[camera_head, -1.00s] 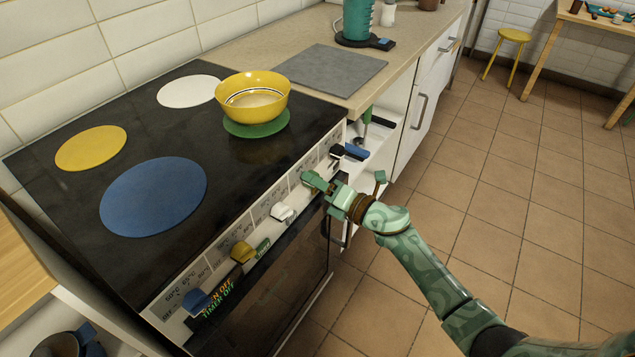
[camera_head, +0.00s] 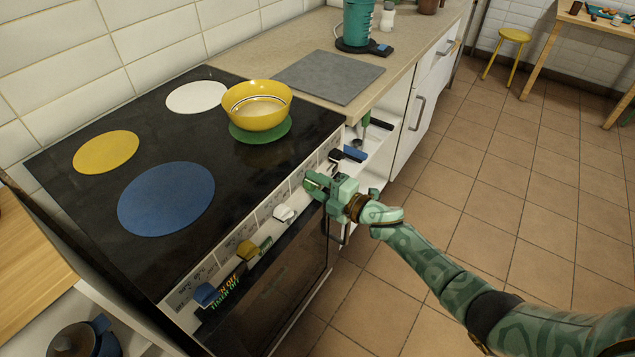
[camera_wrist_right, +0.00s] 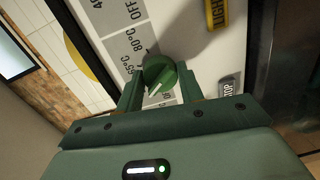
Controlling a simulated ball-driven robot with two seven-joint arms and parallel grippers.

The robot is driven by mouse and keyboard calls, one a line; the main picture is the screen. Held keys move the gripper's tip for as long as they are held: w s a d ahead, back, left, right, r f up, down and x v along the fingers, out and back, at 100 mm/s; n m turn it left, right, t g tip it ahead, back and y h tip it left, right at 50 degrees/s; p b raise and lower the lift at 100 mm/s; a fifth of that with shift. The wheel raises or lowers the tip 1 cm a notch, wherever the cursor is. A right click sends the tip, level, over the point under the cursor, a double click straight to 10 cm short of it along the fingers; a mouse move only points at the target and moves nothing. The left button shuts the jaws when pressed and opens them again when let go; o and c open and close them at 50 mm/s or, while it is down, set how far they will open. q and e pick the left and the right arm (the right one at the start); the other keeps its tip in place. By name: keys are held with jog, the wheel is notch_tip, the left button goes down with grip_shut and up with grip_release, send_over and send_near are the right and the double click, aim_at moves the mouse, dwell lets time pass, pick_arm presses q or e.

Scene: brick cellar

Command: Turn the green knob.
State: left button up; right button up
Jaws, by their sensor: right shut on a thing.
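The green knob (camera_wrist_right: 160,76) sits on the stove's pale front panel in the right wrist view, with a white mark on its face. Temperature labels and an OFF label surround it. My right gripper (camera_wrist_right: 158,92) is shut on the knob, one finger on each side of it. In the head view my right gripper (camera_head: 318,184) is at the stove's front panel, to the right of the white knob (camera_head: 283,212). There its fingers largely cover the green knob. My left gripper is out of view.
A yellow bowl (camera_head: 257,110) stands on the green burner (camera_head: 270,132) of the black stove top. A yellow knob (camera_head: 247,250) and a blue knob (camera_head: 205,294) are lower left on the panel. A grey mat (camera_head: 328,75) lies on the counter. Tiled floor to the right is open.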

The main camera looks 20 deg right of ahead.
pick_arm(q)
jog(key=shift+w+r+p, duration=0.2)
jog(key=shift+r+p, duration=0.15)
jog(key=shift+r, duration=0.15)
pick_arm(e)
jog(key=shift+m, duration=0.9)
jog(key=shift+f, duration=0.1)
jog(key=o, duration=1)
jog(key=shift+d, duration=0.1)
pick_arm(q)
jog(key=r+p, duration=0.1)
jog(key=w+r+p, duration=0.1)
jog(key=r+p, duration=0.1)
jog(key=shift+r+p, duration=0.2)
jog(key=shift+p, duration=0.1)
pick_arm(e)
jog(key=v, duration=1.6)
jog(key=shift+d, duration=0.15)
